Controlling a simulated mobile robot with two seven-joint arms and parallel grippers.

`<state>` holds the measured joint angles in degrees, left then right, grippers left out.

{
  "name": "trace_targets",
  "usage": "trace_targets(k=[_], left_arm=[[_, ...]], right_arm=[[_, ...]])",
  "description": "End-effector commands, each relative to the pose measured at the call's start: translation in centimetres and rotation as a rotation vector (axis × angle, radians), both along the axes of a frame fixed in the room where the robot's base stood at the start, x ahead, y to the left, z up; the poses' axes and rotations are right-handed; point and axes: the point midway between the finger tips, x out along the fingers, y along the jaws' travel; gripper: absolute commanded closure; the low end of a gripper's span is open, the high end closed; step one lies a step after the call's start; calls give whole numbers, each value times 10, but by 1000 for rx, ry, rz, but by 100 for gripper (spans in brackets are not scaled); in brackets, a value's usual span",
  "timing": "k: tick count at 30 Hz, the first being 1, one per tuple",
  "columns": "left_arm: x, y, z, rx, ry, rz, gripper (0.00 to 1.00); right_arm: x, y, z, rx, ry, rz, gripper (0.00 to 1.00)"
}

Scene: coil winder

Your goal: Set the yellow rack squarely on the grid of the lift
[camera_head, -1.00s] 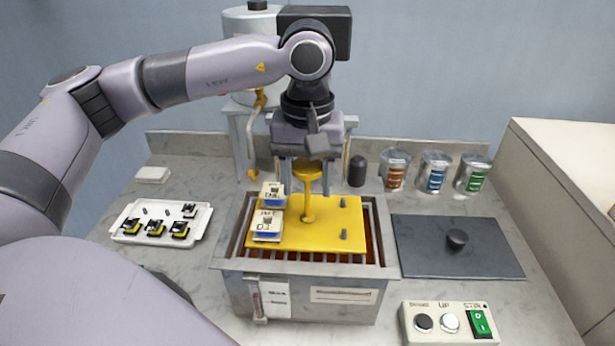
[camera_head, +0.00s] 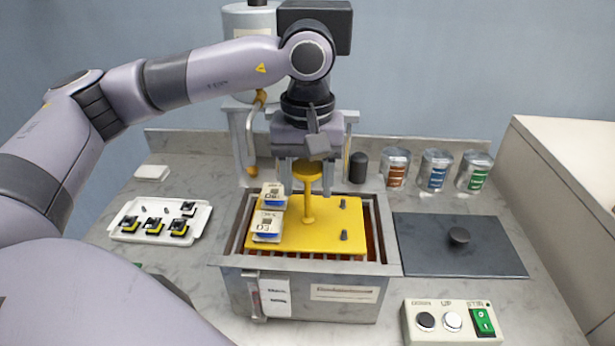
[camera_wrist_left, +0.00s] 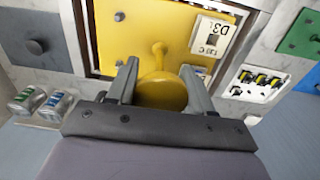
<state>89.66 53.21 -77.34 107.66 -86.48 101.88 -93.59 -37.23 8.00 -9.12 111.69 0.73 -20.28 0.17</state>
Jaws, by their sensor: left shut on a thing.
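The yellow rack (camera_head: 325,224) is a flat plate with a central post topped by a round knob. It lies level in the mouth of the grey tank (camera_head: 300,297), over the bars of the lift's grid (camera_head: 290,254). Whether it rests on the bars or hangs just above them I cannot tell. Two white and blue labelled blocks (camera_head: 268,226) sit on its left side, and two short pegs stand on its right. My left gripper (camera_head: 307,180) is shut on the knob; the left wrist view also shows the knob between its fingers (camera_wrist_left: 160,90). My right gripper is not in view.
A white tray (camera_head: 201,222) with small black and yellow parts lies left of the tank. A dark lid (camera_head: 490,255) lies to the right, with a button box (camera_head: 408,325) in front. Several cans (camera_head: 396,170) stand behind. A dispenser rises behind my gripper.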

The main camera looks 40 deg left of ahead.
Motion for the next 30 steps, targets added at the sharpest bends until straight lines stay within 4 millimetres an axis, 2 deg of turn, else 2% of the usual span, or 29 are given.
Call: trace_targets(k=[10, 11, 13, 23, 26, 30], left_arm=[[0, 0, -9, 0, -1, -1, 100], [0, 0, -8, 0, -1, 0, 42], [0, 0, -7, 0, -1, -1, 20], [0, 0, -6, 0, 0, 0, 19], [1, 0, 4, -1, -3, 1, 19], [1, -1, 28, -1, -4, 0, 19]], right_arm=[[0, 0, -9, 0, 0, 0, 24], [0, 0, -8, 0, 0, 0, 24], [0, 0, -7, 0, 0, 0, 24], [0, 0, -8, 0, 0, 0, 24], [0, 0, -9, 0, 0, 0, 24], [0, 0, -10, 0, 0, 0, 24]])
